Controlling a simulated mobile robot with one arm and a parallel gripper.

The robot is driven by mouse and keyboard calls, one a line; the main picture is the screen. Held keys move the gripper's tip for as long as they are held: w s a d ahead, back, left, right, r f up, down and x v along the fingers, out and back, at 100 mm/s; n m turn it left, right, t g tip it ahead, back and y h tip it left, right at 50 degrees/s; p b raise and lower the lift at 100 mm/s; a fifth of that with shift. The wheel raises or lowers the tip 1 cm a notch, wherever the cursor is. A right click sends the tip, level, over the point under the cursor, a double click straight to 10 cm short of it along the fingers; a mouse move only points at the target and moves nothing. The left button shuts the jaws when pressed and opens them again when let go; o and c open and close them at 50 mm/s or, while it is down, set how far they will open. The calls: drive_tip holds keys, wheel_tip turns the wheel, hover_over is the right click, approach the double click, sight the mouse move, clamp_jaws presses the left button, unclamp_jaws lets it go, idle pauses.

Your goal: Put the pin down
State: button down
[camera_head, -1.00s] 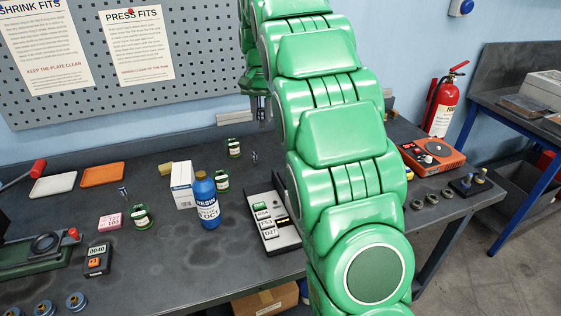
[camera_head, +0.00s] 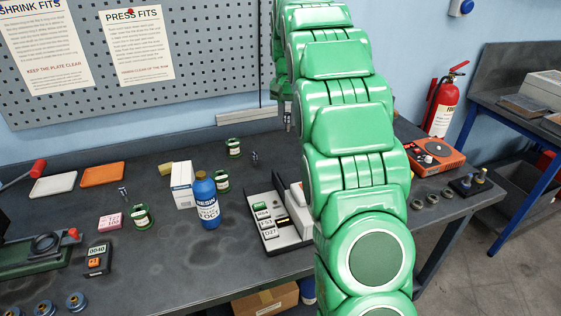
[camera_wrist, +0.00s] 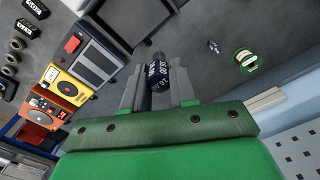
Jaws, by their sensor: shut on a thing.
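My gripper (camera_wrist: 157,78) is shut on a dark pin (camera_wrist: 157,68) with white lettering, held between the two grey fingers in the wrist view. The far end of the pin runs into a dark area, and I cannot tell whether it touches anything. In the head view only a bit of the gripper (camera_head: 287,116) shows beside my green arm, above the back of the bench; the pin is not clear there.
A small pin-like part (camera_head: 255,158) stands near the back. An orange device (camera_head: 433,157) sits at the right. Front middle bench is clear.

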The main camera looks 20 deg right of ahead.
wheel_tip(320, 180, down, 8)
drive_tip(key=shift+w+d+f, duration=0.45)
drive_tip(key=shift+w+f, duration=1.15)
drive_tip(key=shift+w, duration=0.6)
drive_tip(key=shift+w+d+f, duration=0.45)
drive_tip(key=shift+w+f, duration=1.1)
drive_tip(key=shift+w, duration=0.65)
drive_tip(key=shift+w+d+f, duration=0.45)
drive_tip(key=shift+w+f, duration=1.15)
drive_tip(key=shift+w, duration=0.6)
drive_tip(key=shift+f, duration=0.1)
drive_tip(key=shift+w+f, duration=0.25)
drive_tip(key=shift+f, duration=1.5)
drive_tip(key=shift+f, duration=0.15)
drive_tip(key=c, duration=0.9)
unclamp_jaws()
